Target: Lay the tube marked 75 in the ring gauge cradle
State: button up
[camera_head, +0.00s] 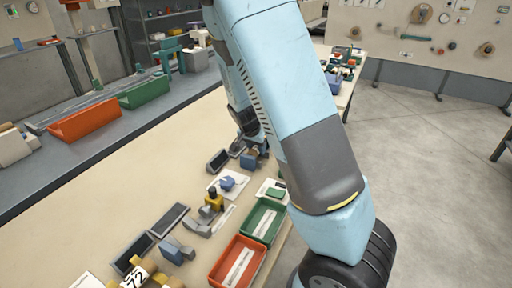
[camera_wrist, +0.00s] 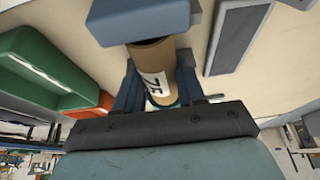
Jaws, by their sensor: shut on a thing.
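In the wrist view, my gripper (camera_wrist: 157,80) is shut on a brown cardboard tube (camera_wrist: 152,54). The tube has a white label (camera_wrist: 157,84) with a dark 7; its second digit is partly cut off and I cannot read it surely. A blue-grey block (camera_wrist: 142,22) covers the tube's far end in this view; I cannot tell if they touch. In the head view, my arm hides the gripper and held tube. A label reading 72 (camera_head: 134,279) shows on yellow-brown pieces at the bottom left. I cannot surely pick out the ring gauge cradle.
On the beige table, a green tray (camera_head: 249,222) and an orange-red tray (camera_head: 213,271) stand near the right edge. Dark trays (camera_head: 169,221), blue-grey blocks and a yellow-and-dark fixture (camera_head: 213,199) stand nearby. The table's left middle is clear. A grey bench holds orange and green bins.

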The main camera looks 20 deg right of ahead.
jog(key=shift+s+f, duration=0.25)
jog(key=shift+f, duration=0.05)
jog(key=o, duration=1.1)
jog(key=shift+s, duration=0.1)
jog(key=shift+c, duration=0.2)
jog(key=shift+r, duration=0.25)
jog(key=shift+o, duration=0.2)
jog(key=w+v, duration=0.1)
jog(key=v, duration=1)
jog(key=shift+r, duration=0.25)
jog(key=s+d+r+n+t+y, duration=0.1)
jog(key=s+r+n, duration=0.3)
jog(key=s+r, duration=0.5)
jog(key=s+d+r+n+t+y, duration=0.1)
jog(key=s+r+n, duration=0.4)
jog(key=s+r, duration=0.5)
jog(key=s+y, duration=0.1)
jog(key=s, duration=0.6)
jog(key=shift+d+r, duration=0.25)
jog(key=shift+d, duration=0.15)
